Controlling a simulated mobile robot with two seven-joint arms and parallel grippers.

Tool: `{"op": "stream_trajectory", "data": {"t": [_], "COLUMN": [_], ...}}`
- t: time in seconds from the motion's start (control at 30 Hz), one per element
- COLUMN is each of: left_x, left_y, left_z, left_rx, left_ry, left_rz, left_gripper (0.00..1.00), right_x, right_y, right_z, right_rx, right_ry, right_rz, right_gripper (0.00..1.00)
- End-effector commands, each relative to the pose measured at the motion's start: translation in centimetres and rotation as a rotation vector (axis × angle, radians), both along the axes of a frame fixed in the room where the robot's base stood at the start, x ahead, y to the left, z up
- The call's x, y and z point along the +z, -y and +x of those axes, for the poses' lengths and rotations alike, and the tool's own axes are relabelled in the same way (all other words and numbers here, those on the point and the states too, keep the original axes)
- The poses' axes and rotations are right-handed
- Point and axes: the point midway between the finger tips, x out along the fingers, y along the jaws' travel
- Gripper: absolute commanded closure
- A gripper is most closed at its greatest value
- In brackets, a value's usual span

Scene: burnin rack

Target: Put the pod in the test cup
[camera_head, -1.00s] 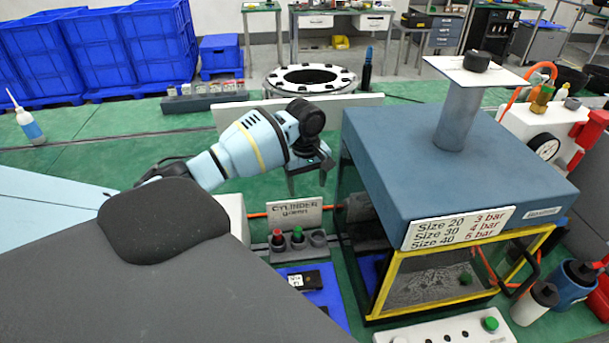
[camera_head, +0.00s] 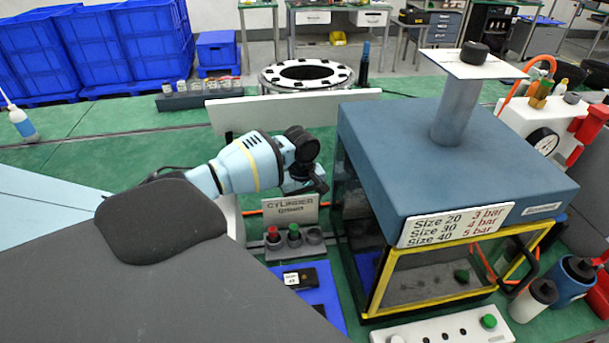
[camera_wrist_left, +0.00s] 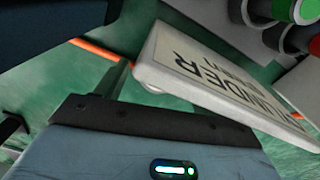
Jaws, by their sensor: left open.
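My left gripper (camera_head: 308,188) is low behind the "CYLINDER" sign (camera_head: 290,210), with its jaws open and no object seen between them. In the left wrist view the gripper (camera_wrist_left: 62,102) shows its fingers apart, with the sign (camera_wrist_left: 215,75) close to their right. A grey holder (camera_head: 296,249) in front of the sign carries a red-topped piece (camera_head: 273,234) and a green-topped piece (camera_head: 293,233); its right socket looks empty. I cannot tell which thing is the pod or the test cup. A small green piece (camera_head: 461,276) shows inside the yellow-framed chamber (camera_head: 425,275). My right gripper is not in view.
A blue-topped cabinet (camera_head: 400,160) with a post stands right of the gripper. A dark labelled block (camera_head: 300,279) lies on a blue mat (camera_head: 322,295). A white panel with buttons (camera_head: 440,330) is in front.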

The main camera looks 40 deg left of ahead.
Motion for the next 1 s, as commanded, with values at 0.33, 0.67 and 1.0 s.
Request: {"op": "stream_trajectory", "data": {"t": [0.33, 0.67, 1.0], "left_x": [-0.06, -0.04, 0.73], "left_y": [0.02, 0.02, 0.02], "left_z": [0.04, 0.05, 0.08], "left_rx": [-0.001, -0.001, -0.001], "left_ry": [0.001, 0.001, 0.003], "left_rz": [0.001, 0.001, 0.0], "left_gripper": [0.45, 0.84, 0.84], "right_x": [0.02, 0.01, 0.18], "right_y": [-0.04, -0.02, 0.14], "right_z": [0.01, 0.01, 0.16], "right_rx": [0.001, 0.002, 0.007], "right_ry": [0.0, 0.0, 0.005], "right_rz": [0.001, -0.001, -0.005], "right_gripper": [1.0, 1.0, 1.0]}}
